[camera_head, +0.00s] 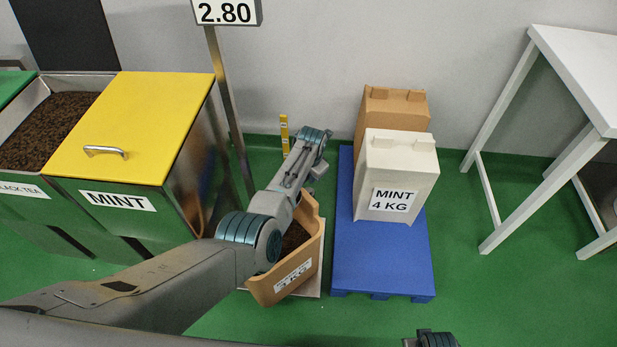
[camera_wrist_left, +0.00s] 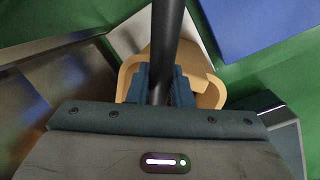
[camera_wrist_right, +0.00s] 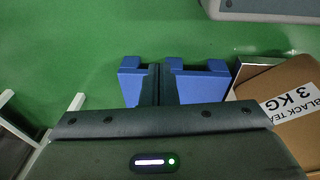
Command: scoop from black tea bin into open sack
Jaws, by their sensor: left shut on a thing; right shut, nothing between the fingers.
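The black tea bin (camera_head: 50,206) stands open at the far left, holding dark loose tea (camera_head: 50,130). The open brown sack (camera_head: 290,278) stands upright on a flat scale plate, with dark tea inside. Its label reads "BLACK TEA 3 KG" in the right wrist view (camera_wrist_right: 290,105). My left arm covers part of it in the head view. My left gripper (camera_wrist_left: 160,88) is shut on the black handle of the scoop (camera_wrist_left: 166,35), above the sack in the left wrist view. The scoop's bowl is hidden. My right gripper (camera_wrist_right: 157,85) is shut and empty, right of the sack.
A scale display (camera_head: 227,12) reads 2.80 on a post. The yellow-lidded mint bin (camera_head: 140,125) stands between the tea bin and the sack. A blue pallet (camera_head: 380,260) holds a white mint sack (camera_head: 400,165) and a brown sack (camera_head: 395,105). A white table (camera_head: 580,75) stands right.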

